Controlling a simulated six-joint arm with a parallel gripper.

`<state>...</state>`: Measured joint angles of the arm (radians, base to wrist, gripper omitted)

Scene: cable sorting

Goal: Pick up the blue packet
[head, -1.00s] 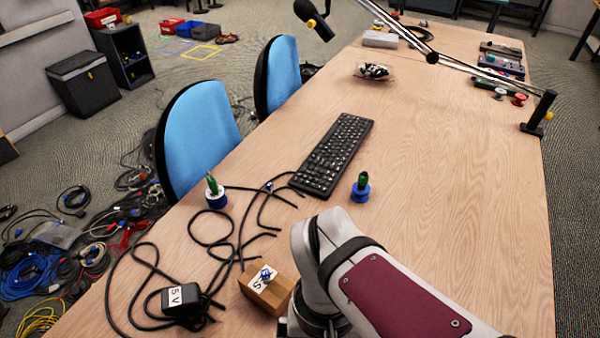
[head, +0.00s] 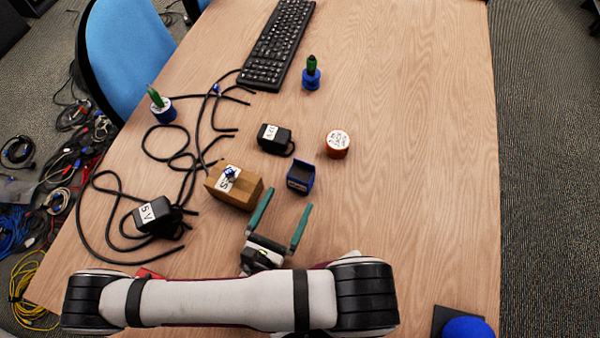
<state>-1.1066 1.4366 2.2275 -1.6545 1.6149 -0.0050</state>
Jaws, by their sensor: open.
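My gripper (head: 286,202) is open, with two long green fingers pointing up the picture. Its fingertips are just short of the blue packet. The left fingertip is close to the cardboard box's right side. Nothing shows between the fingers. I cannot tell the height of the fingers above the table.
The cardboard box (head: 233,189) has a small blue-and-white item on top. Another adapter (head: 157,215) and black cables lie left. The table's right side is mostly clear.

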